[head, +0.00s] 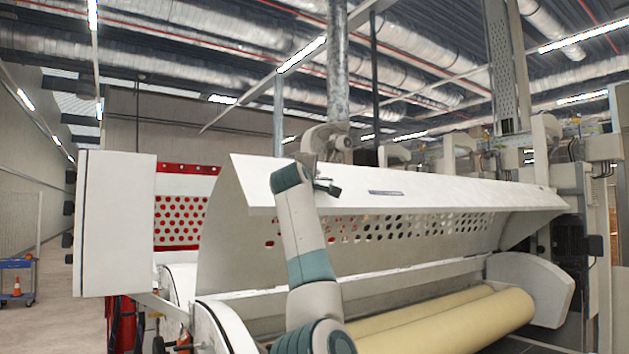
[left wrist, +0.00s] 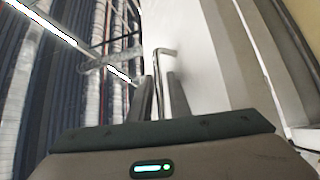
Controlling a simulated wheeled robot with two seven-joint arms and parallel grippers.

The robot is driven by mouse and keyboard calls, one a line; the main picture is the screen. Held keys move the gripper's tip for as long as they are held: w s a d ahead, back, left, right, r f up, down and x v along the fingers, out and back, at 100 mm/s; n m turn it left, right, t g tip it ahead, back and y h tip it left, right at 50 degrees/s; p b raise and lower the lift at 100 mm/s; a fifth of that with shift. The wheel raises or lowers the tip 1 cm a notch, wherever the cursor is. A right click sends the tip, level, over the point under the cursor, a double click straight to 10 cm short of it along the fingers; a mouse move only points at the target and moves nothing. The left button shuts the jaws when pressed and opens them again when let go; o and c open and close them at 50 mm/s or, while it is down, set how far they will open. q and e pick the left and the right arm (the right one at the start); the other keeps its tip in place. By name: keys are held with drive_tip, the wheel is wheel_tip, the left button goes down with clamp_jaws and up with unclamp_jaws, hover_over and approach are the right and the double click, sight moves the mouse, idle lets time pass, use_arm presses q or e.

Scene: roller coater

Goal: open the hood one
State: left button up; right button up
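My left gripper (head: 326,188) is in front of the hood's upper left front edge in the head view. In the left wrist view the two dark fingers of my left gripper (left wrist: 160,85) stand apart. A thin bent metal handle (left wrist: 156,62) shows between them, beside the white hood panel (left wrist: 200,60). I cannot tell whether a finger touches it. My right gripper is not in view.
Two cream rollers (head: 450,318) lie below the hood. A white side cabinet (head: 115,222) and a red perforated guard (head: 180,215) are at the left. A white end cover (head: 530,285) is at the right. A blue cart (head: 17,280) stands on open floor far left.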

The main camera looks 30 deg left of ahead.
use_arm(q)
drive_tip(key=shift+s+d+f+b, duration=0.25)
drive_tip(key=shift+s+f+b, duration=0.05)
drive_tip(key=shift+s+b, duration=0.4)
drive_tip(key=b+v, duration=0.9)
drive_tip(key=v, duration=0.7)
drive_tip(key=shift+b, duration=0.4)
drive_tip(key=shift+w, duration=0.1)
